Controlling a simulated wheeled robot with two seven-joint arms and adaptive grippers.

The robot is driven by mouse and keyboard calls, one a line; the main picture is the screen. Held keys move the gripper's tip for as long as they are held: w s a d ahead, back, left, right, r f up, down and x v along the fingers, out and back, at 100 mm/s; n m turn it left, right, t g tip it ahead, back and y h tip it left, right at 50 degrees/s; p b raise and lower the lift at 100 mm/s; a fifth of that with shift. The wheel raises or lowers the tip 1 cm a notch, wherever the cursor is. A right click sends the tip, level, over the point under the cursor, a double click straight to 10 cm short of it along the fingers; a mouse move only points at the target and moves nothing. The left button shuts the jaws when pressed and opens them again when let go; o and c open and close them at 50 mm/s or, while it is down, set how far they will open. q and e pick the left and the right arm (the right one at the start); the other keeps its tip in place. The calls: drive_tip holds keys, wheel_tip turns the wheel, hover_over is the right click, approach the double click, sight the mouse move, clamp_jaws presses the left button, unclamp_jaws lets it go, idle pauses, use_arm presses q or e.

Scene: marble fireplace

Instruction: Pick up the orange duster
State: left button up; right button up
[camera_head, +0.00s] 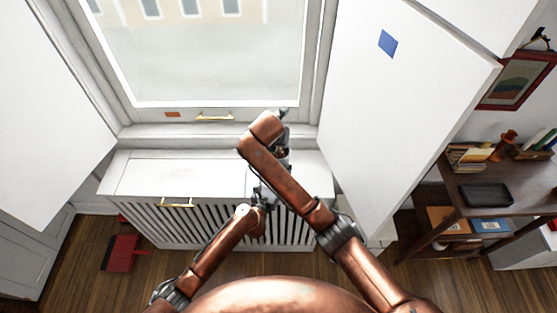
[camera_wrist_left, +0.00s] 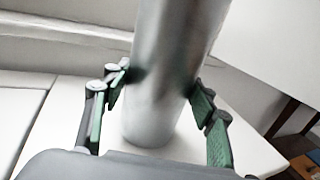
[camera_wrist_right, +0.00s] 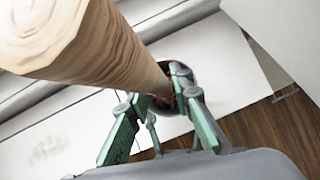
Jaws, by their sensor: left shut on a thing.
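A metal cylinder (camera_wrist_left: 160,80) stands upright on the white cabinet top. My left gripper (camera_wrist_left: 162,82) is shut on it, one finger on each side. In the head view my left gripper (camera_head: 262,196) is low beside the cylinder, which is mostly hidden by my right arm. In the right wrist view a pale wooden handle (camera_wrist_right: 85,45) slants from upper left down toward a dark round opening. A bit of orange (camera_wrist_right: 165,99) shows there, probably the duster. My right gripper (camera_wrist_right: 158,90) has its fingers around the handle's lower part; whether they grip it is unclear.
The white cabinet (camera_head: 130,172) with a slatted front stands under the window (camera_head: 205,50). A white panel (camera_head: 385,110) rises close on the right. A red dustpan (camera_head: 122,254) lies on the wooden floor. A brown shelf (camera_head: 490,185) with books stands at right.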

clamp_jaws()
drive_tip(key=shift+r, duration=0.1)
idle(0.3)
wheel_tip(320, 180, up, 10)
idle(0.4)
use_arm(q)
drive_tip(key=o, duration=1.3)
drive_tip(key=shift+o, duration=0.2)
drive_tip(key=shift+s, duration=0.1)
drive_tip(key=v, duration=1.1)
drive_tip(key=shift+s+a, duration=0.2)
drive_tip(key=shift+s, duration=0.15)
